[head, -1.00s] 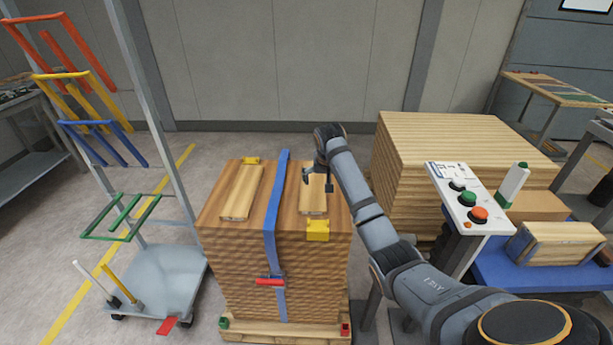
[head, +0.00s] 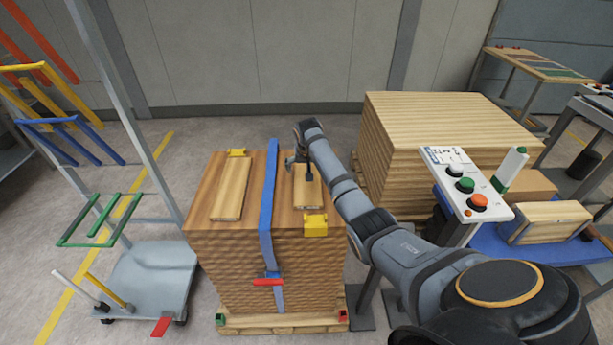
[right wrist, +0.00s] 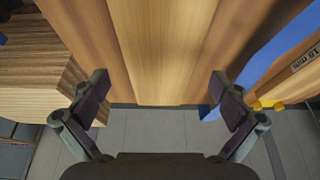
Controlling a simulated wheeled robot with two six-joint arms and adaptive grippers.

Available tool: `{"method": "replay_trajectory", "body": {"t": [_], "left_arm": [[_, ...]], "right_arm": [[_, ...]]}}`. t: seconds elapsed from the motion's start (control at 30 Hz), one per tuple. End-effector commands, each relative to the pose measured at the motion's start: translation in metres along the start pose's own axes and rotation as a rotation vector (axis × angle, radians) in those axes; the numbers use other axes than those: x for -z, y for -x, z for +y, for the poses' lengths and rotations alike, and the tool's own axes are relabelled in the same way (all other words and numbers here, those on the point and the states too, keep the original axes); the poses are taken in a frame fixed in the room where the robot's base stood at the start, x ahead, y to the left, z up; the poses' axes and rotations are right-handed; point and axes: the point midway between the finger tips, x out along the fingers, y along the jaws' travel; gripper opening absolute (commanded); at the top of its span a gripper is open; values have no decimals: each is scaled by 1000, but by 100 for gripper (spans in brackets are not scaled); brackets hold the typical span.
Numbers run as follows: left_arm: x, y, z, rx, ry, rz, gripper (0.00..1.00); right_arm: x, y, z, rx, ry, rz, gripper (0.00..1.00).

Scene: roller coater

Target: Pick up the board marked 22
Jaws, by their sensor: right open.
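A light wooden board (head: 309,197) lies on the right half of the strapped wooden stack (head: 200,222). It fills the middle of the right wrist view (right wrist: 162,45); no number on it is readable. My right gripper (head: 299,170) is over this board, open and empty. In the right wrist view its fingers (right wrist: 160,98) appear on either side of the board; contact cannot be told. A second board (head: 235,187) lies on the stack's left half. In the right wrist view the board (right wrist: 300,66) at the right edge reads "18 mm". My left gripper is out of view.
A blue strap (head: 268,205) runs between the boards. Yellow blocks (head: 315,225) sit on the stack's edges. A larger wood stack (head: 440,115) and a button panel (head: 465,185) stand right.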

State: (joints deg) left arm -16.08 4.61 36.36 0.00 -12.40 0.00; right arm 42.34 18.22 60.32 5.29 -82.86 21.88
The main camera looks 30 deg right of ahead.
Motion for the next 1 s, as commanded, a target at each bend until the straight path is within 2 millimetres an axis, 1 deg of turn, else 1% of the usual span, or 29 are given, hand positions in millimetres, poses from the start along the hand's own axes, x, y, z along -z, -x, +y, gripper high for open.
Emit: {"method": "replay_trajectory", "body": {"t": [0.07,0.1,0.2,0.3,0.47,0.87,0.9,1.0], "left_arm": [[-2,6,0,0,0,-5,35],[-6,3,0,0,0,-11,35],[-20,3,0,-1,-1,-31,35],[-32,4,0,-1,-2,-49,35],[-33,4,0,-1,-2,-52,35],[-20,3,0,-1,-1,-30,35],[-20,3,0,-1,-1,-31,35],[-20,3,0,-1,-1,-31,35]], "right_arm": [[-1,-12,-1,0,0,-4,100],[-1,-20,-1,1,0,-2,100],[-1,-30,-1,1,1,-2,100],[-1,-33,-1,1,1,0,100],[-1,-33,-1,1,1,0,100],[-1,-33,-1,1,1,0,46],[0,-32,-1,1,0,2,44],[0,-32,-1,1,0,2,44]]}}
